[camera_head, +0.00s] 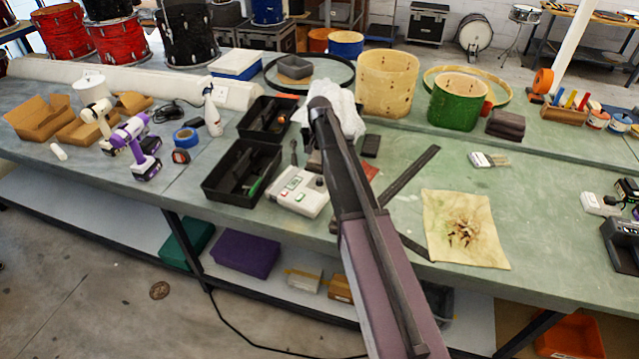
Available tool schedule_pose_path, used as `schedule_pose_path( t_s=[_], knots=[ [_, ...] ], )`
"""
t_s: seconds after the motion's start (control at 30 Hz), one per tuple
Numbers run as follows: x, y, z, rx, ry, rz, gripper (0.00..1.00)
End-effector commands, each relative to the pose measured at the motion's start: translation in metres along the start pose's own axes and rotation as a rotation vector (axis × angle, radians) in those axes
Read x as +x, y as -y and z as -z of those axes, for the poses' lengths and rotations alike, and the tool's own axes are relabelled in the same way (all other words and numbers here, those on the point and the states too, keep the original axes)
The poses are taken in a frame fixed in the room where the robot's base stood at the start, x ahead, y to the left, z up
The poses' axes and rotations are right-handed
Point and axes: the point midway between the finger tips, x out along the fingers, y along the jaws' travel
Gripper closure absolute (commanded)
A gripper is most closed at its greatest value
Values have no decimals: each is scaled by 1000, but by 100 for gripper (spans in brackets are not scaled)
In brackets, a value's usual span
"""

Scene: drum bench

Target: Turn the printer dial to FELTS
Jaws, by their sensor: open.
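The printer (298,194) is a small white box with green and red marks on its top, on the green bench left of my arm. A small dark round part (320,181), perhaps the dial, shows at its right side, close to my arm. Its labels and setting are too small to read. My gripper (319,104) is at the far dark end of my arm, in front of a white cloth and beyond the printer in the picture. It is open and I see nothing held. Its fingers are hard to make out. My arm hides the area just right of the printer.
Black trays (242,198) stand left of the printer. A white cloth (346,112), wooden drum shell (387,82) and green drum shell (457,103) stand behind. A dark strip (411,175) and stained cloth (466,228) lie to the right. Drills (136,140) stand at left.

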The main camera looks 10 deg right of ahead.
Motion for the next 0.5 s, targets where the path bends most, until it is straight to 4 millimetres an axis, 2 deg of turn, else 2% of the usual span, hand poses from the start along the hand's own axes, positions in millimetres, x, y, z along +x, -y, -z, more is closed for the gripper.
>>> schedule_pose_path(
  t_s=[0.03,0.5],
  knots=[
    [8,0,0,0,0,0,24],
    [45,0,0,0,0,0,24]
  ],
)
